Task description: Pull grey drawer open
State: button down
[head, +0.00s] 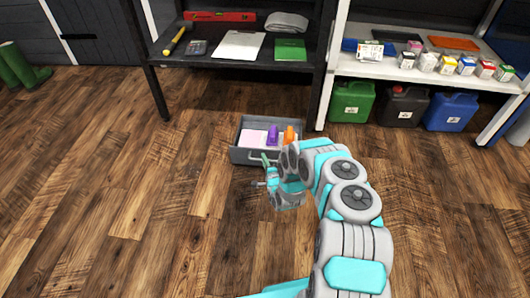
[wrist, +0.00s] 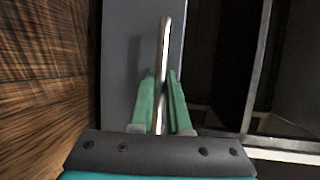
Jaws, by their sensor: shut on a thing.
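The grey drawer (head: 240,155) stands open low near the floor, in front of the dark shelf unit. Its open top shows a pale pink pad (head: 253,136), a purple item (head: 273,135) and an orange item (head: 290,134) inside. My gripper (head: 267,161) is at the drawer's front. In the wrist view, the green fingers of my gripper (wrist: 160,88) are on both sides of the metal bar handle (wrist: 165,45), shut on it. The grey drawer front (wrist: 118,45) lies behind the handle. My arm hides part of the drawer's right side in the head view.
The dark shelf (head: 200,57) above holds a red level, a hammer, a clipboard and a green book. A white shelf (head: 400,71) at right holds small boxes, with green, black and blue jerrycans below. Green boots (head: 20,68) stand far left. The wood floor in front is clear.

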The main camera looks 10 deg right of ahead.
jog(key=shift+s, duration=0.25)
jog(key=c, duration=0.9)
grip_release()
jog(key=shift+s, duration=0.1)
jog(key=v, duration=0.7)
jog(key=shift+s, duration=0.25)
